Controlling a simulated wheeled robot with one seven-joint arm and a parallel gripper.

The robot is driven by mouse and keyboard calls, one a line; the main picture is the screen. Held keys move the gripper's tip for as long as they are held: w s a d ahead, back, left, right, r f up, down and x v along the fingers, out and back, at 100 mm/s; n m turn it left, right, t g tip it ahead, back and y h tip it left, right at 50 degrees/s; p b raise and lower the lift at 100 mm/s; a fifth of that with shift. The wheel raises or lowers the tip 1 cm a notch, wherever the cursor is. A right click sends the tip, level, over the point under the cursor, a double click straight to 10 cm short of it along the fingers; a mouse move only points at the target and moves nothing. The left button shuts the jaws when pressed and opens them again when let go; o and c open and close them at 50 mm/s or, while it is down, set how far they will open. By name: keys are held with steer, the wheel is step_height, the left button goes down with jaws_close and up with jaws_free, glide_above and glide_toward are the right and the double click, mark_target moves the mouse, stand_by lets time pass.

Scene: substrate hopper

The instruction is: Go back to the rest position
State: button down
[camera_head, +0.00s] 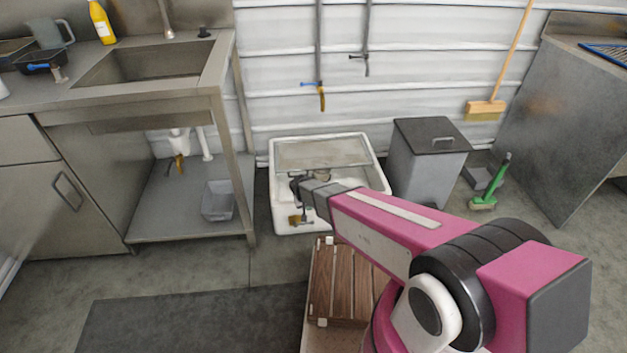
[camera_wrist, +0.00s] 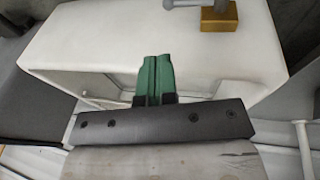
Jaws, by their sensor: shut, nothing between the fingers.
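My pink arm reaches from the lower right toward the middle in the head view. My gripper is at the arm's far end, over the front of a white floor basin (camera_head: 283,215), but its fingers cannot be made out there. In the wrist view, my gripper (camera_wrist: 156,78) shows two green fingers pressed together with nothing between them. Behind the fingers is the white basin (camera_wrist: 100,40), with a brass-coloured block (camera_wrist: 219,17) near its top edge. I cannot tell whether the fingers touch the basin.
A grey lidded bin (camera_head: 425,170) stands right of the basin. A steel sink counter (camera_head: 150,95) is at left, with a grey tub (camera_head: 217,200) on its lower shelf. A wooden slatted platform (camera_head: 345,285) lies below my arm. A green brush (camera_head: 490,185) and a broom (camera_head: 490,108) are at right.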

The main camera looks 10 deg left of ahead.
steer(key=s+d+r+m+g, duration=0.1)
steer(key=s+d+r, duration=0.2)
steer(key=d+r, duration=0.6)
steer(key=s+d+r+m+g+y, duration=0.1)
steer(key=s+d+r, duration=0.3)
steer(key=d+r, duration=0.5)
steer(key=s+d+r+m, duration=0.1)
steer(key=s+d+r, duration=0.2)
steer(key=d+r, duration=0.6)
steer(key=d, duration=0.3)
steer(key=shift+s+d+r+g+y, duration=0.25)
steer(key=shift+d+r+g+y, duration=0.1)
steer(key=shift+g+y, duration=0.05)
